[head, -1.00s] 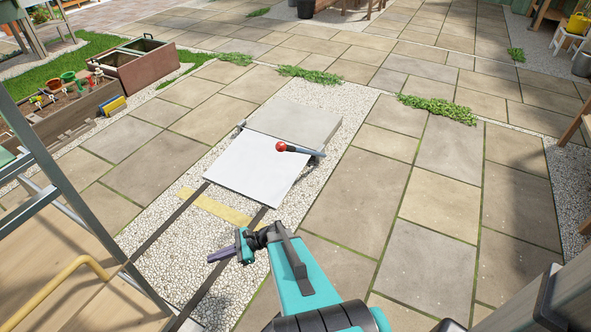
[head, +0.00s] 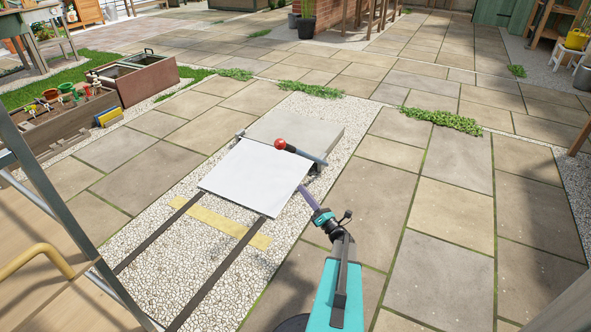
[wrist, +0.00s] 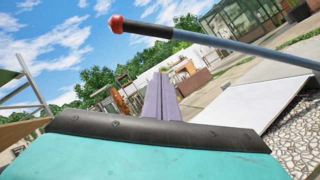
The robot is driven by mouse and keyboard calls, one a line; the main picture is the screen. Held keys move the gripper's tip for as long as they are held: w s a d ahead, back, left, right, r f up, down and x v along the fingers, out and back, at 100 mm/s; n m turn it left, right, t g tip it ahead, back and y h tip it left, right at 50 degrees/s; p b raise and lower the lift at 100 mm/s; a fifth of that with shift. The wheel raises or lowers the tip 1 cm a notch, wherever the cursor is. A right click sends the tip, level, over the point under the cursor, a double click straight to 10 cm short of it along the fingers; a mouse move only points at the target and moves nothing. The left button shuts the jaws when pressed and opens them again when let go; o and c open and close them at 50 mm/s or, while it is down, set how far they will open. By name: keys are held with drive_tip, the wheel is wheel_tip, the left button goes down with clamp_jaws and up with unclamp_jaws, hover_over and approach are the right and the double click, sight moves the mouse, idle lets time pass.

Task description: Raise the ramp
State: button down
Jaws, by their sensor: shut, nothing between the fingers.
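The white ramp panel (head: 255,180) lies low over the gravel, against a grey slab (head: 295,132). It also shows at the right of the wrist view (wrist: 255,105). A grey lever with a black grip and red knob (head: 281,144) stands at the panel's right far corner; in the wrist view its red knob (wrist: 116,23) is up and the bar crosses to the upper right. My gripper (head: 303,190), with purple fingers, is shut and empty beside the panel's right edge, nearer than the lever. The fingers (wrist: 158,92) show below the lever bar in the wrist view, apart from it.
Two dark rails (head: 226,268) run over gravel from the panel's near edge, with a yellow strip (head: 215,226) across them. Paving (head: 445,215) to the right is clear. A metal and wooden frame (head: 50,215) stands close at left. Planter boxes (head: 130,82) are at the far left.

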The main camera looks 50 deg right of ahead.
drive_tip(key=shift+s+d+r+m+h, duration=0.1)
drive_tip(key=shift+s+d+m+h, duration=0.35)
drive_tip(key=shift+d, duration=0.2)
drive_tip(key=shift+w, duration=0.15)
drive_tip(key=s+d+r+b+x, duration=0.1)
drive_tip(key=b+x, duration=0.5)
drive_tip(key=x, duration=0.6)
drive_tip(key=shift+d+r, duration=0.45)
drive_tip(key=shift+r, duration=0.1)
drive_tip(key=shift+w+r, duration=0.1)
drive_tip(key=shift+w, duration=0.1)
